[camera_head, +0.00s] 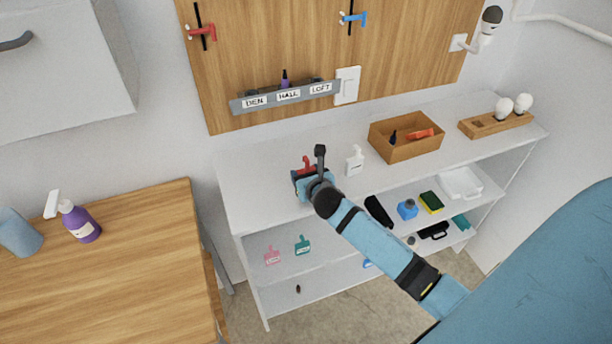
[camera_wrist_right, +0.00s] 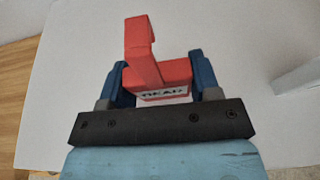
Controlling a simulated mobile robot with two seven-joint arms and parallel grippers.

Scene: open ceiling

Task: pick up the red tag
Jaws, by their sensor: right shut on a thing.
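The red tag (camera_head: 306,165) is at the left part of the white shelf unit's top, by my right gripper (camera_head: 304,173). In the right wrist view the red tag (camera_wrist_right: 145,50) has a tall hooked upper part and a pale label with dark letters, partly hidden. The blue fingers of my right gripper (camera_wrist_right: 158,78) are on both sides of its base, shut on it. White surface lies behind it; I cannot tell whether the tag touches it. My left gripper is not in view.
On the white shelf top (camera_head: 260,205) stand a white bottle (camera_head: 354,161), an open wooden box (camera_head: 405,151) and a wooden bulb holder (camera_head: 497,124). A pink tag (camera_head: 272,255) and a teal tag (camera_head: 303,245) lie below. A wooden table (camera_head: 130,270) is at left.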

